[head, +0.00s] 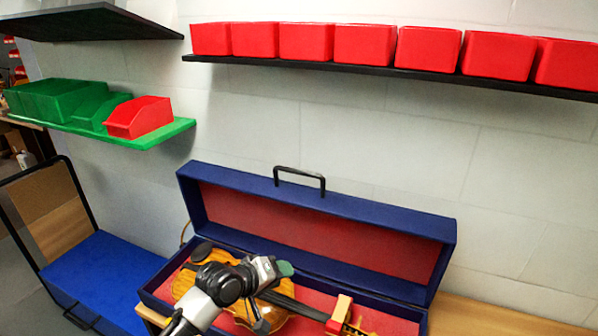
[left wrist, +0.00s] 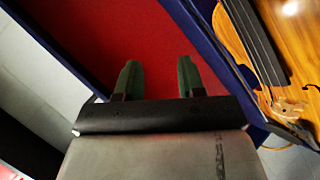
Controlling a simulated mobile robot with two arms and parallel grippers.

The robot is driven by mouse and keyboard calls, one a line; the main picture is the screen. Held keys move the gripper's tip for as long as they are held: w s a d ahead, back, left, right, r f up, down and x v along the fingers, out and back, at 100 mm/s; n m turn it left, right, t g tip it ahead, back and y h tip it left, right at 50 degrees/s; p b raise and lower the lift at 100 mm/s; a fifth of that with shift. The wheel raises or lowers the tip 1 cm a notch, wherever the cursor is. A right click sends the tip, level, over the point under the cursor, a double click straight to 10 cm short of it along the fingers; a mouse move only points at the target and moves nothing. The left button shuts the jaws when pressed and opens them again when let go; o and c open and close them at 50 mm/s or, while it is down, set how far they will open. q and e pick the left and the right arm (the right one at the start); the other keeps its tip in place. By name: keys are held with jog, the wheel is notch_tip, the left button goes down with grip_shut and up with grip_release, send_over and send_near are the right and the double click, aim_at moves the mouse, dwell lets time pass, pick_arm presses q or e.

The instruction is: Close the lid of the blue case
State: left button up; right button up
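The blue case (head: 157,304) stands on the bench with its lid (head: 345,206) open and raised near the wall. The lid has a red lining (head: 300,228) and a black handle (head: 300,172) on its upper edge. A violin (head: 184,284) lies in the red-lined case; it also shows in the left wrist view (left wrist: 262,45). My left gripper (head: 284,268) is over the violin, in front of the lid. In the left wrist view its two green fingers (left wrist: 158,76) are apart with nothing between them, facing the red lining. My right gripper is not in view.
A black shelf (head: 390,75) with several red bins (head: 363,45) runs along the wall above the lid. A green shelf (head: 160,137) with green bins and a red bin (head: 138,117) is at left. A blue box (head: 105,275) stands below it. Wooden bench surface (head: 490,317) shows at right.

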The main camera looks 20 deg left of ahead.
aim_at(297, 173)
pick_arm(q)
jog(key=w+a+r+n+t+h, duration=0.1)
jog(key=w+a+r+n+t, duration=0.2)
jog(key=r, duration=0.6)
jog(key=w+a+r+n+t+h, duration=0.1)
jog(key=w+a+r+n+t, duration=0.25)
jog(key=r, duration=0.55)
jog(key=shift+g+y, duration=0.3)
jog(key=shift+g, duration=0.65)
jog(key=p+x, duration=0.2)
jog(key=x, duration=1)
jog(key=shift+w+a+r, duration=0.15)
jog(key=shift+w, duration=0.05)
jog(key=shift+m, duration=0.25)
grip_shut()
